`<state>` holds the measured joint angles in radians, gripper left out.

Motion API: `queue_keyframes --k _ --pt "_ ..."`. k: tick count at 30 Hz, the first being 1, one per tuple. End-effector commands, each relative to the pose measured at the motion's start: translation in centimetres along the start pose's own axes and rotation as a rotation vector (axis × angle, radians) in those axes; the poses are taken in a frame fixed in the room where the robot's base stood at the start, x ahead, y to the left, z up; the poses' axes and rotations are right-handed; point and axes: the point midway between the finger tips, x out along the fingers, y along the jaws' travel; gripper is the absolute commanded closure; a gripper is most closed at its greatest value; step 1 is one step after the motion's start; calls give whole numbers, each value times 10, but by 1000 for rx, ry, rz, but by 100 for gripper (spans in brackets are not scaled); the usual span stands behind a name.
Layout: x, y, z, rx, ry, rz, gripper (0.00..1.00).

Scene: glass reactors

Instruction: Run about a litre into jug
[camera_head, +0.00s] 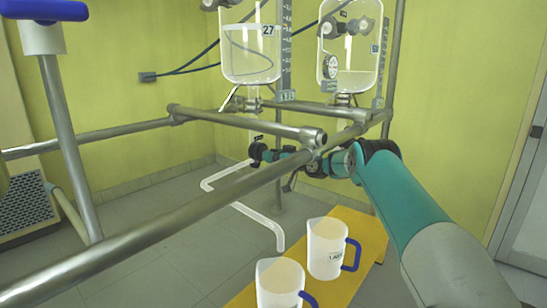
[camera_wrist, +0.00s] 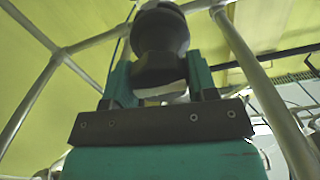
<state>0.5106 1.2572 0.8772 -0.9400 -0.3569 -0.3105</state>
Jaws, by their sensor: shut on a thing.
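Two clear jugs with blue handles stand side by side, a farther jug (camera_head: 325,249) and a nearer jug (camera_head: 279,282) cut off by the bottom edge. A pale bent pipe (camera_head: 240,208) runs from below the left glass reactor (camera_head: 250,62), marked 27, and its open end hangs near the two jugs. I cannot tell exactly which jug it is over. My gripper (camera_head: 272,154) is at the black knob (camera_head: 256,151) below that reactor. In the wrist view my gripper (camera_wrist: 161,82) is shut on the black round knob (camera_wrist: 160,42), with one finger on each side.
A second glass reactor (camera_head: 350,62) with a dial hangs at the right, some liquid low in it. Metal frame rails (camera_head: 245,122) cross around my arm. A yellow platform (camera_head: 362,228) bears the jugs. A blue-topped post (camera_head: 45,30) stands at the left.

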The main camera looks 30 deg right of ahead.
Motion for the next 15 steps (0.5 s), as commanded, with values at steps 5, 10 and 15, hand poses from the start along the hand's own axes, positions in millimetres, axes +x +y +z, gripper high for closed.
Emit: queue_keyframes --k 5,10,15 --pt "0 0 2 -73 1 -1 71" --pt "0 0 4 -197 1 -1 71" --pt "0 0 6 -354 0 -1 71"
